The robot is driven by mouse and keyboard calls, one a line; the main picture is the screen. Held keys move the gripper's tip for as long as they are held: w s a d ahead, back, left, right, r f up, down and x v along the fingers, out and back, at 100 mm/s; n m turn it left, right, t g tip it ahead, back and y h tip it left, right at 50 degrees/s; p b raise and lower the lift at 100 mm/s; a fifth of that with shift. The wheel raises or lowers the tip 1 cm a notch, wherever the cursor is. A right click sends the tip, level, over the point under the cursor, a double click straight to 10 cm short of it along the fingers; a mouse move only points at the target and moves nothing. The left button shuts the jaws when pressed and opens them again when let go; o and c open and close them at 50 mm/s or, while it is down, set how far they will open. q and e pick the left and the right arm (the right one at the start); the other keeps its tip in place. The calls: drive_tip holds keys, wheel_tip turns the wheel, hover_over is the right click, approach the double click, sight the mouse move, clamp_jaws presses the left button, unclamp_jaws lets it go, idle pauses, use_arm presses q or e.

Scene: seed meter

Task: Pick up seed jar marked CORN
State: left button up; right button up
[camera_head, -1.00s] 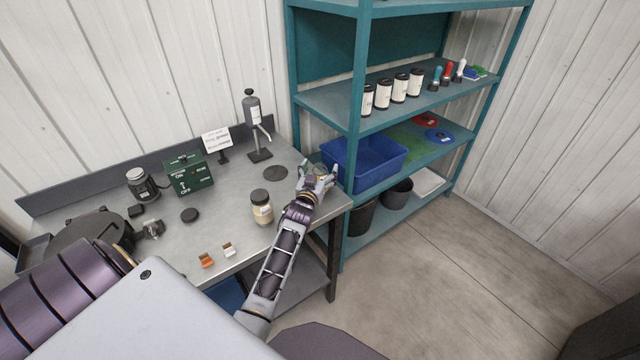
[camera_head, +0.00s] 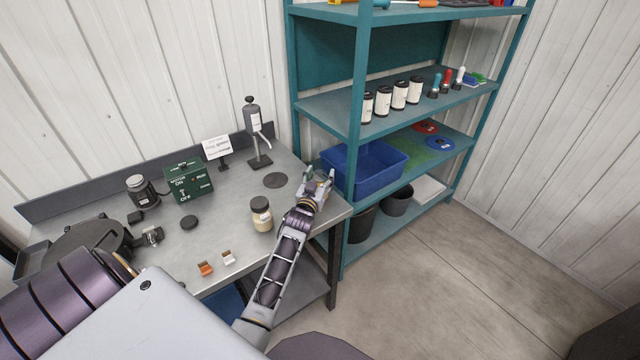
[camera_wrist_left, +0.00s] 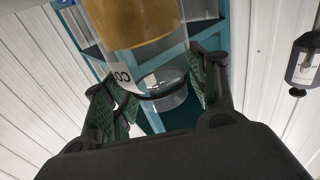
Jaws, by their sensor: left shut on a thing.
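A clear jar (camera_wrist_left: 140,25) with golden contents and a dark band is between the fingers of my left gripper (camera_wrist_left: 160,95) in the left wrist view. The letters "CO" show on its white label; the rest of the label is out of sight. The green finger pads are on either side of the jar, and the gripper is shut on it. In the head view my left gripper (camera_head: 319,180) is over the right end of the bench, and the jar is mostly hidden there. My right gripper is not in view.
Another jar with a dark lid (camera_head: 262,214) stands on the bench (camera_head: 215,245), left of the gripper. A pump dispenser (camera_head: 255,125) and a green motor box (camera_head: 188,182) stand behind. A teal shelf with a blue bin (camera_head: 365,178) is close on the right.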

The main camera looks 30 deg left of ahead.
use_arm(q)
drive_tip(key=shift+r, duration=0.5)
wheel_tip(320, 180, up, 9)
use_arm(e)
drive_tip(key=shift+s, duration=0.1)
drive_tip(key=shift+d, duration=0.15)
